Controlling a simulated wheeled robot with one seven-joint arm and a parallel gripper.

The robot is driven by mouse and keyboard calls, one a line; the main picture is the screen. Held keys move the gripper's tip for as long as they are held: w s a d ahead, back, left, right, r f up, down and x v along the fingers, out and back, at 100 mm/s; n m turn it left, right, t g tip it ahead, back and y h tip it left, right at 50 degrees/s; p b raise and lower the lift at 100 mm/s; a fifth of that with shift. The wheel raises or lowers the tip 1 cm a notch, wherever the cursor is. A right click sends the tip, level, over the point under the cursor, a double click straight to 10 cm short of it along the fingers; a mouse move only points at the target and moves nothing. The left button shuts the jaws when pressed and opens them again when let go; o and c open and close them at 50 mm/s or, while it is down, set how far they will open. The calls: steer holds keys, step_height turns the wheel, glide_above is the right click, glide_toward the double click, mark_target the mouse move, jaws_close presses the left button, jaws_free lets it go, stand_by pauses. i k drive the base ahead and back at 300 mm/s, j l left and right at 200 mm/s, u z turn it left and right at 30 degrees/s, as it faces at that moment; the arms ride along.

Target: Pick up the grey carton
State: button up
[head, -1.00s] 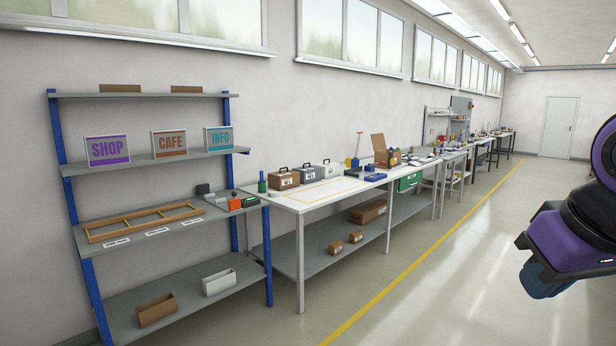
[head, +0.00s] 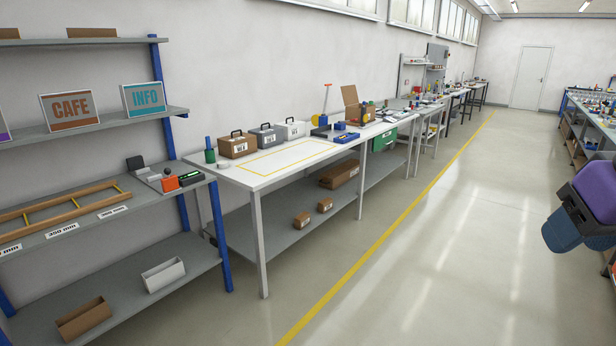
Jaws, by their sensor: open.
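The grey carton (head: 265,137) has a dark handle on top and a pale label on its front. It stands upright on the white-topped workbench (head: 225,174), near the wall and behind a yellow outlined rectangle. A brown carton (head: 238,146) with a handle stands to its left and a white carton (head: 292,129) to its right. Only a purple and dark blue part of my arm shows at the right edge. My gripper's fingers are not seen, and the arm is far from the carton.
A blue-posted shelf (head: 160,80) with signs and trays stands at the left, close to the bench's near end. A green bottle (head: 209,153) stands left of the cartons. The floor (head: 400,270) right of the yellow line is clear.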

mark_target(268, 137)
steer(key=i+l+z, duration=0.1)
steer(key=i+z, duration=0.15)
steer(key=i, duration=0.75)
steer(key=i+j+z, duration=0.2)
steer(key=i, duration=0.8)
steer(key=i+j+u, duration=0.1)
steer(key=i+u, duration=0.2)
steer(key=i, duration=0.25)
steer(key=i+u, duration=0.3)
steer(key=i, duration=0.2)
steer(key=i+l+u, duration=0.3)
steer(key=i, duration=0.25)
steer(key=i+l+u, duration=0.15)
steer(key=i+u, duration=0.15)
steer(key=i, duration=0.2)
steer(key=i+l+u, duration=0.1)
steer(key=i+u, duration=0.25)
steer(key=i, duration=0.2)
